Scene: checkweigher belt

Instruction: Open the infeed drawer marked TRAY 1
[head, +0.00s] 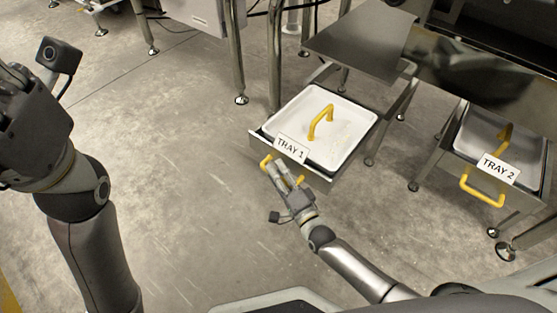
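The drawer marked TRAY 1 (291,149) stands well out from under the steel table, and its inside shows. A white tray (345,150) with a yellow handle on top sits in it. My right gripper (277,170) is at the yellow front handle (265,161) of this drawer. Its fingers cover the middle of the handle and appear shut on it; the handle's ends show on both sides. My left gripper (28,135) is raised at the left edge, away from the drawers; its fingertips cannot be seen.
A second drawer marked TRAY 2 (497,170), with its own yellow front handle (480,192), stands out at the right. A steel table top (362,38) is behind TRAY 1. Table legs stand around the drawers. The concrete floor (180,150) left of TRAY 1 is clear.

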